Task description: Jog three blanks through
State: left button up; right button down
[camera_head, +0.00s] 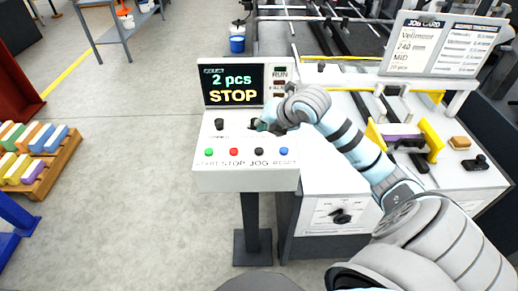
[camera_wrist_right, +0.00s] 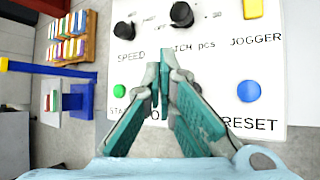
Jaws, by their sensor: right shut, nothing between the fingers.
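The control panel (camera_head: 246,180) stands on a post, with green START (camera_head: 209,152), red STOP (camera_head: 233,152), black JOG (camera_head: 259,151) and blue RESET (camera_head: 284,151) buttons in a row. Its display (camera_head: 233,86) reads "2 pcs" and "STOP". My right gripper (camera_head: 264,125) is shut and empty over the panel, just above the JOG button in the picture; contact cannot be told. In the right wrist view its teal fingers (camera_wrist_right: 163,72) hide STOP and JOG, while green START (camera_wrist_right: 120,91) and blue RESET (camera_wrist_right: 249,91) show. My left gripper is out of view.
A job card (camera_head: 430,45) stands on the machine at the right. Yellow guides (camera_head: 432,140) hold a purple piece (camera_head: 402,130). A selector knob (camera_head: 341,216) is on the machine front. A wooden rack (camera_head: 45,178) with coloured packs stands at far left; floor between is clear.

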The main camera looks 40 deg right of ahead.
aim_at(262, 149)
pick_arm(q)
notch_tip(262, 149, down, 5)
jog(key=b, duration=0.3)
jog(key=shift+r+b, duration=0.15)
jog(key=shift+b, duration=0.25)
pick_arm(e)
notch_tip(262, 149, down, 6)
jog(key=shift+r, duration=0.1)
dwell(0.5)
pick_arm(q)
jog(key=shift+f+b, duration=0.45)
pick_arm(e)
jog(key=shift+f, duration=0.45)
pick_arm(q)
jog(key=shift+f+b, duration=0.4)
pick_arm(e)
jog(key=shift+f, duration=0.45)
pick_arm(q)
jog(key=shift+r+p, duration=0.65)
pick_arm(e)
jog(key=shift+r, duration=0.95)
jog(key=shift+r+p, duration=1.9)
jog(key=shift+r, duration=0.65)
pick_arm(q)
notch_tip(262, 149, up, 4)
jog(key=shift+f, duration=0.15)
